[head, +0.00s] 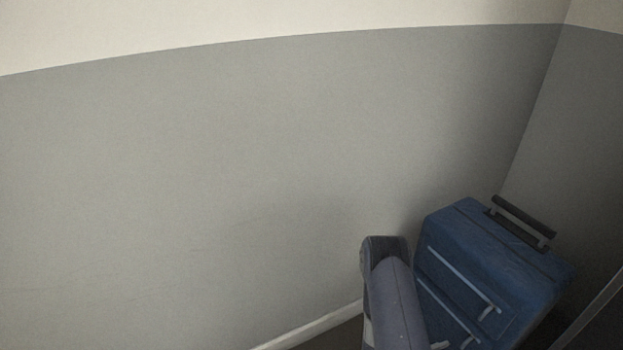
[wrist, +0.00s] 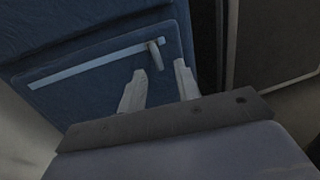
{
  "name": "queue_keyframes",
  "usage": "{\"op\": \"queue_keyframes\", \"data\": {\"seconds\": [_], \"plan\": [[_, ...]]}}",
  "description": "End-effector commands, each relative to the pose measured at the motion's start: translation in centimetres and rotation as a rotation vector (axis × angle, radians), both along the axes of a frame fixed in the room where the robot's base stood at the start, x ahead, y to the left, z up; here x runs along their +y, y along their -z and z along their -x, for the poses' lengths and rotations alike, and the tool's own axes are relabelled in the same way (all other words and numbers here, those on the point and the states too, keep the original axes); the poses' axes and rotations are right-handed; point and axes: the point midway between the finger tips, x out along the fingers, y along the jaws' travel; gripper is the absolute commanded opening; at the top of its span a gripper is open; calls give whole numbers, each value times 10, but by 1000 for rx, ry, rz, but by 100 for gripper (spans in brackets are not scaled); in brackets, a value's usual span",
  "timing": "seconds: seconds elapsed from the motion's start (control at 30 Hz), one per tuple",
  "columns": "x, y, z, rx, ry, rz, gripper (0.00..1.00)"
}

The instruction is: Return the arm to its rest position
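My gripper (wrist: 159,68) shows in the wrist view with its two pale fingers apart and nothing held between them. It points toward the front of a blue suitcase (wrist: 90,30), close to a pocket with a light zip strip and a pull tab. I cannot tell whether the fingertips touch it. In the head view my arm's grey-violet link reaches down at the lower middle, left of the suitcase (head: 500,255). The fingers are mostly out of that view, below its bottom edge.
The suitcase stands in the room's corner with a dark handle (head: 524,216) on top. A grey wall (head: 220,170) with a pale skirting board (head: 315,325) fills the left. A dark panel with a light edge (head: 592,310) is at the lower right.

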Motion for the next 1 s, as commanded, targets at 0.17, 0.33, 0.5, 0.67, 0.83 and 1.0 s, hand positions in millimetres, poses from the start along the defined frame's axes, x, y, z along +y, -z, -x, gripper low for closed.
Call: {"op": "queue_keyframes", "data": {"seconds": [0.17, 0.33, 0.5, 0.67, 0.83, 1.0], "plan": [[-23, 1, -5, -2, 3, 0, 32], [-40, 1, -9, -1, 1, 0, 32], [-51, 0, -11, -1, -1, 0, 32], [-53, 0, -13, 0, -4, 1, 32], [-53, 0, -13, 0, -3, 0, 32], [-53, -1, -13, -2, -2, 0, 32]]}}
